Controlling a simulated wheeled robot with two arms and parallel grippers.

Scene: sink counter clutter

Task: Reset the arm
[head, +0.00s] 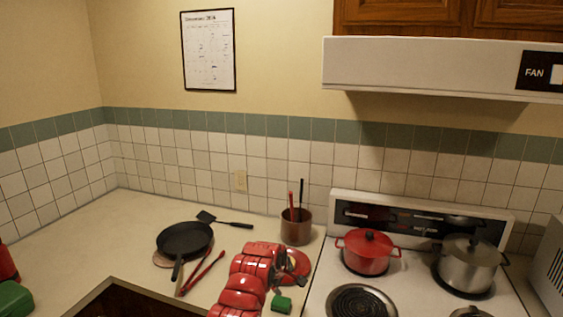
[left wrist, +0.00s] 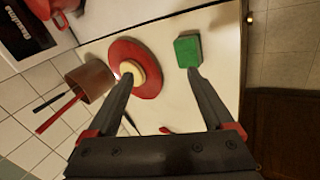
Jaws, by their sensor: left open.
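My left arm comes in at the bottom of the head view, with red shells, and its left gripper (head: 277,280) is over the counter. In the left wrist view the two dark fingers of this gripper (left wrist: 160,76) are spread apart with nothing between them. A green block (left wrist: 188,51) lies on the counter near one fingertip; it also shows in the head view (head: 281,303). A red round plate-like thing (left wrist: 148,85) with a pale disc (left wrist: 131,70) on it lies by the other finger. Whether the fingers touch either is unclear. My right gripper is not in view.
A brown utensil pot (head: 296,231) stands behind the gripper. A black pan (head: 184,239), a spatula (head: 226,222) and red tongs (head: 203,273) lie to the left. A red pot (head: 367,254) and steel pot (head: 468,266) stand on the stove. The left back counter is clear.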

